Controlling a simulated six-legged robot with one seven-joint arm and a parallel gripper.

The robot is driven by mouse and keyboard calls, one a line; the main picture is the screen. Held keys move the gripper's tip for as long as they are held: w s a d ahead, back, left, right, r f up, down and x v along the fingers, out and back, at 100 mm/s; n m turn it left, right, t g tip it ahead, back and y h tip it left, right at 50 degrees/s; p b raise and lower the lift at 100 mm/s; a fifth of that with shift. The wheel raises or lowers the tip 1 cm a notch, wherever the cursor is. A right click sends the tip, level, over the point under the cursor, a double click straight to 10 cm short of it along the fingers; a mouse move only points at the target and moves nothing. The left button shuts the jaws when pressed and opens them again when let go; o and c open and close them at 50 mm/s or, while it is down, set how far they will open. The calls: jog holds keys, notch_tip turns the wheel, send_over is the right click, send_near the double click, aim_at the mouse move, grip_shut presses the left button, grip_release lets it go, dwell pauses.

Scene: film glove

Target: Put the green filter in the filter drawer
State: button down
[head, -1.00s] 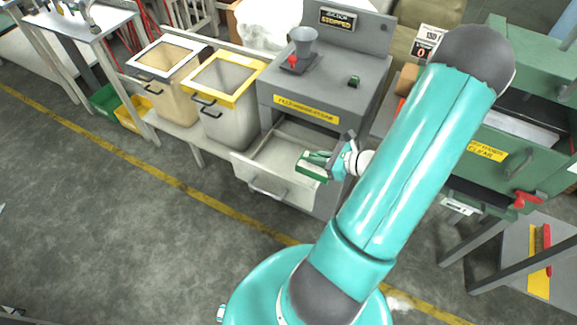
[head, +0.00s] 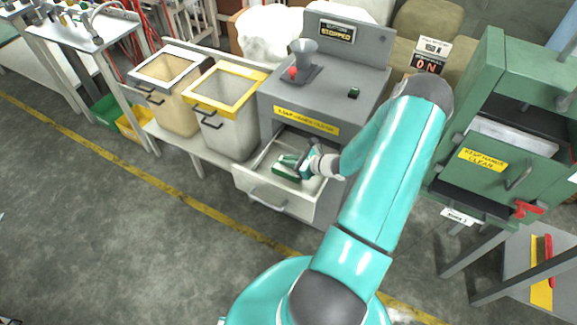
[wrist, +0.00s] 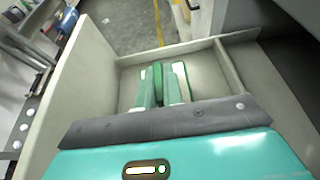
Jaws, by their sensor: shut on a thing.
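The filter drawer (head: 262,190) is pulled open at the front of the grey machine, and its light inside is visible. My gripper (head: 291,165) is inside the drawer's opening, shut on the green filter (head: 284,173). In the wrist view my gripper (wrist: 160,88) points down into the drawer (wrist: 205,70), with the green filter (wrist: 158,72) between its fingers. The filter is low between the drawer walls. The fingers hide much of it, and I cannot tell whether it touches the drawer floor.
A yellow-rimmed bin (head: 230,120) and a pale bin (head: 170,92) stand to the left. A green machine (head: 510,130) stands to the right. The floor in front is clear.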

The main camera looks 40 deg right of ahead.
jog(key=shift+w+f, duration=0.2)
jog(key=shift+f, duration=1.5)
jog(key=shift+f, duration=0.1)
jog(key=c, duration=1.5)
grip_release()
